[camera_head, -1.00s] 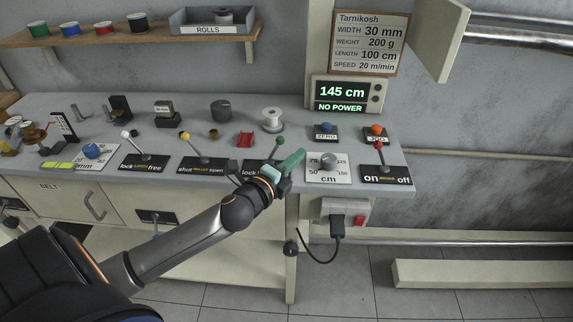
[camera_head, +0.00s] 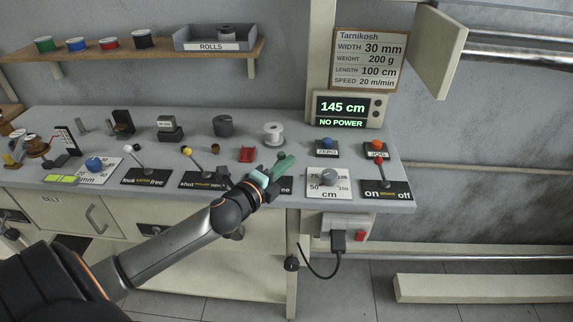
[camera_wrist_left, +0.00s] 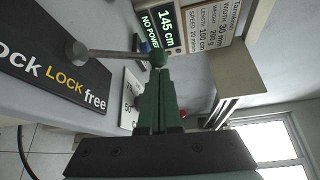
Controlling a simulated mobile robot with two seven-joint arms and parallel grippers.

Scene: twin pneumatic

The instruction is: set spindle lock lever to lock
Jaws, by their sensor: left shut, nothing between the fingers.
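A lever with a green ball knob (camera_head: 281,155) rises from a black plate (camera_head: 286,186) on the bench. My left gripper (camera_head: 288,160) is shut and empty, its green fingers right at the knob. In the left wrist view the fingertips (camera_wrist_left: 157,72) are against or just short of the green knob (camera_wrist_left: 158,59); I cannot tell if they touch. The lever's metal rod runs from a round pivot (camera_wrist_left: 76,53) on the plate marked lock and free (camera_wrist_left: 62,80). My arm hides most of this plate in the head view. My right gripper is not in view.
A yellow-knobbed lever (camera_head: 187,151) and a white-knobbed lever (camera_head: 128,148) stand to the left. A grey dial (camera_head: 329,177) and a red-knobbed on/off lever (camera_head: 379,162) stand to the right. A white spool (camera_head: 273,134) and red part (camera_head: 246,154) lie behind.

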